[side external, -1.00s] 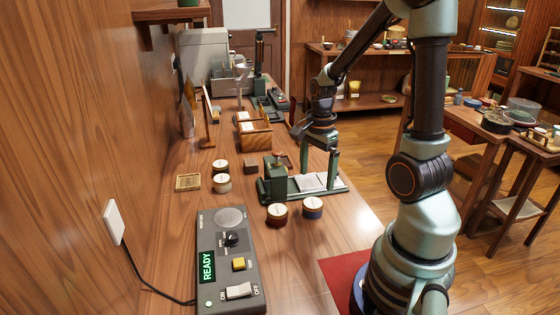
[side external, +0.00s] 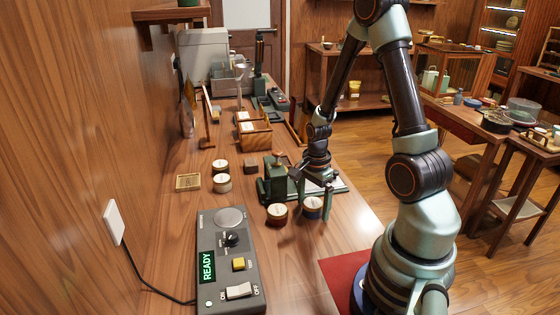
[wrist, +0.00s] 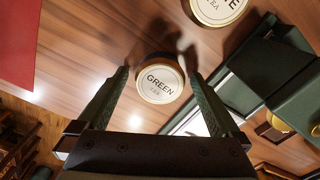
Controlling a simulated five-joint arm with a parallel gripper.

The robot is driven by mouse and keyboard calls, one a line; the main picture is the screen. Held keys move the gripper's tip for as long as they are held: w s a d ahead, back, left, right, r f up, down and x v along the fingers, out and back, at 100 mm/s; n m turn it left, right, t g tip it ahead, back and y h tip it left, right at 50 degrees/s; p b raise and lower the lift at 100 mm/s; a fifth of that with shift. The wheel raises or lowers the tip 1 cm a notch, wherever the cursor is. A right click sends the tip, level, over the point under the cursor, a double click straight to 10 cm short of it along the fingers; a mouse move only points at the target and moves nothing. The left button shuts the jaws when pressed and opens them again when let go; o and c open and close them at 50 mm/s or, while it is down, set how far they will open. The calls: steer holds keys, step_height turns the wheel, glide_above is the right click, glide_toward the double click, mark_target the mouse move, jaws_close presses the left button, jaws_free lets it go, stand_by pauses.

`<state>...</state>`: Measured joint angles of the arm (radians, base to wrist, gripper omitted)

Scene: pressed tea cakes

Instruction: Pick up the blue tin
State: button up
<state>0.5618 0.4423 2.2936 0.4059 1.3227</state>
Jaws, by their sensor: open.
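The blue tin (side external: 313,212) has a pale lid and a blue side and stands upright on the wooden counter. My gripper (side external: 314,211) is open, pointing down, with one finger on either side of the blue tin. In the wrist view my gripper (wrist: 160,74) has a gap on both sides of the lid. Whether the fingertips touch the tin cannot be told.
A red-brown tin (side external: 277,214) stands close left of the blue tin. The green press (side external: 275,184) is just behind. Two more tins (side external: 222,183) stand farther left, and a control box (side external: 231,265) is at the front. Bare counter lies in front of the blue tin.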

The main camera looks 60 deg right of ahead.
steer(key=c, duration=1.4)
